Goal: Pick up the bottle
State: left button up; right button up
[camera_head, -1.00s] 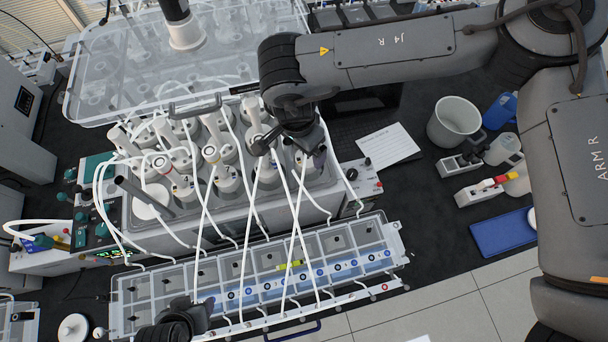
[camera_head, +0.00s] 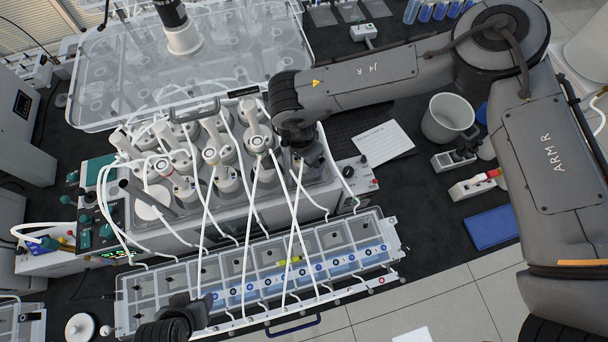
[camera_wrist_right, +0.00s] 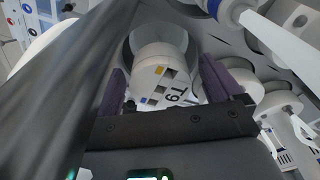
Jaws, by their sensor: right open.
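Several white-capped bottles (camera_head: 227,178) stand in rows in the grey water bath, with white tubes rising from some of them. My right gripper (camera_head: 306,170) points down at the bath's right end, over the bottles there. In the right wrist view, a bottle (camera_wrist_right: 160,62) with a pale, marked label lies between the purple-padded fingers of my right gripper (camera_wrist_right: 163,78). The fingers are open, one on each side of it. Its lower part is hidden. My left gripper (camera_head: 190,312) is at the bottom of the head view, before the tray; its finger opening cannot be made out.
A clear compartment tray (camera_head: 300,245) lies in front of the bath, with tubes crossing above it. A clear lid (camera_head: 110,85) is behind. To the right are a paper sheet (camera_head: 384,143), a grey bucket (camera_head: 446,118) and a blue tray (camera_head: 492,227).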

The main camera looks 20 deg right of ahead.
grip_shut()
jog(key=shift+r, duration=0.1)
dwell(0.3)
jog(key=shift+r, duration=0.1)
